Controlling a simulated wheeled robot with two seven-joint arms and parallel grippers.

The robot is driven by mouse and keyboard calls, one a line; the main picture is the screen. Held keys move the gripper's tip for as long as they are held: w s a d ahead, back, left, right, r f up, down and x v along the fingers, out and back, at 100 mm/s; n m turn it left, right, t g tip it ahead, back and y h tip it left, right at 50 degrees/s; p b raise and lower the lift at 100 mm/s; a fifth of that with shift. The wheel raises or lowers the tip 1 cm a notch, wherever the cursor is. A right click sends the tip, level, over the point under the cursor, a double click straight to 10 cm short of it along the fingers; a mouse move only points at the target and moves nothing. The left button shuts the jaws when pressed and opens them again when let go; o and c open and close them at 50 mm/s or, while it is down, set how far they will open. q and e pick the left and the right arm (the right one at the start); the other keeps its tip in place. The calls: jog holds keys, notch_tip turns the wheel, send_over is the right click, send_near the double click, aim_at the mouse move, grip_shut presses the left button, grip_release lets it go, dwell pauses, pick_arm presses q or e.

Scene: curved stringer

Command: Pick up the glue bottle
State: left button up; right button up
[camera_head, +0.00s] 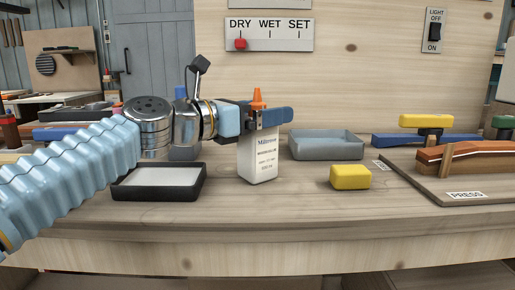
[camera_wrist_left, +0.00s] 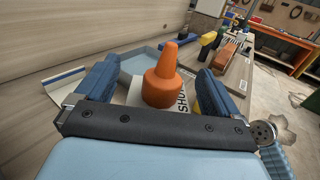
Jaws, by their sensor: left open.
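The glue bottle (camera_head: 264,155) is white with printed text and an orange nozzle cap, and stands upright on the bench. My left gripper (camera_head: 270,115) reaches in from the left at the height of the bottle's top, just below the orange nozzle. In the left wrist view the orange cap (camera_wrist_left: 163,82) sits between the two blue fingers of the left gripper (camera_wrist_left: 157,70), with gaps visible on both sides. The left gripper is open around the bottle's upper part. A finger hides part of the bottle's shoulder in the head view. My right gripper is not in view.
A black-rimmed tray (camera_head: 160,194) lies left of the bottle. A grey-blue tray (camera_head: 326,152) is behind right, with a yellow block (camera_head: 350,177) in front of it. A press board (camera_head: 450,190) with a curved wooden piece (camera_head: 465,154) is at right. The front bench strip is clear.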

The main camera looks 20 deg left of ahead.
pick_arm(q)
jog(key=shift+w+d, duration=0.3)
jog(key=shift+c, duration=0.4)
jog(key=shift+r, duration=0.1)
grip_shut()
